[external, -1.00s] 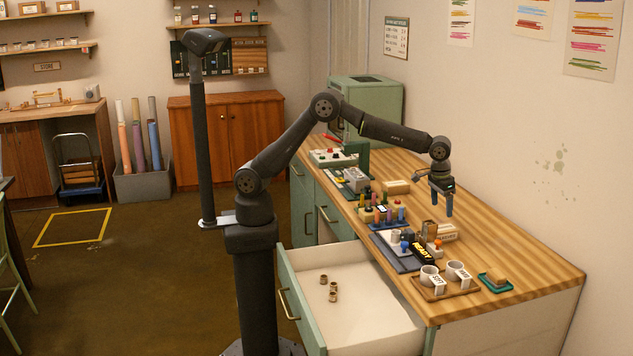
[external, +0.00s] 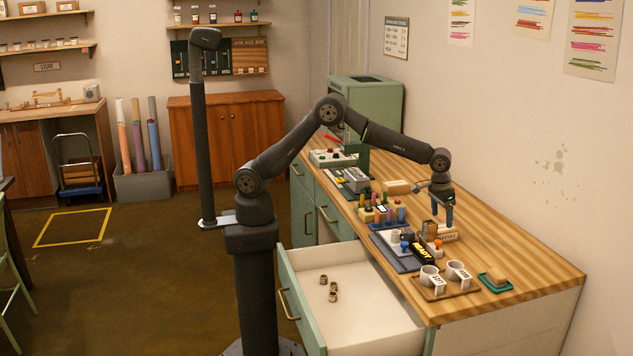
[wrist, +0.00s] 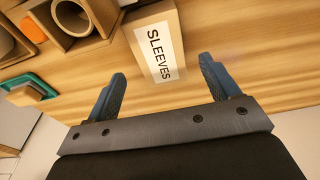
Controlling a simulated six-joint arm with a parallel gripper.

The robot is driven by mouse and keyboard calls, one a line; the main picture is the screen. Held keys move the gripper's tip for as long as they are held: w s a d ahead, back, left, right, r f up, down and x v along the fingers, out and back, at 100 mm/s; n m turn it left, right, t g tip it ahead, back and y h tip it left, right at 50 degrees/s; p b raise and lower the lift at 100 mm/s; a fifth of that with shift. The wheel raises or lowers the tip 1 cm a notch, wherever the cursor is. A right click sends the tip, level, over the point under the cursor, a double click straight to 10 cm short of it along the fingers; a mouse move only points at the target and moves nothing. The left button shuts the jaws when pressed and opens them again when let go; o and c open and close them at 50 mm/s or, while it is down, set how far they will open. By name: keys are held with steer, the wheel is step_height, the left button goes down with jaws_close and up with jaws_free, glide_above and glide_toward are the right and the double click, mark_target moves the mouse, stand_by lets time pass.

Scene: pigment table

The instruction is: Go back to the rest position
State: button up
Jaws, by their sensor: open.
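My gripper (external: 442,212) is above the wooden bench, over the group of small items near its middle. Its two blue fingers are apart, with nothing between them. In the wrist view the open gripper (wrist: 165,88) faces a wooden block labelled SLEEVES (wrist: 160,52), which lies on the bench beyond the fingertips. The block also shows just below the gripper in the external view (external: 447,234).
A tray (external: 437,297) with two white cups and a green dish (external: 495,283) stand at the bench's front. A dark READY pad (external: 393,255) lies beside them. The drawer (external: 365,318) is open and holds several small brown pieces. A green cabinet (external: 378,100) stands behind.

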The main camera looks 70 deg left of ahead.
mark_target(442, 228)
steer(key=f, duration=0.4)
steer(key=w+f, duration=0.1)
steer(key=f, duration=0.1)
step_height(442, 228, up, 4)
steer(key=shift+r, duration=0.15)
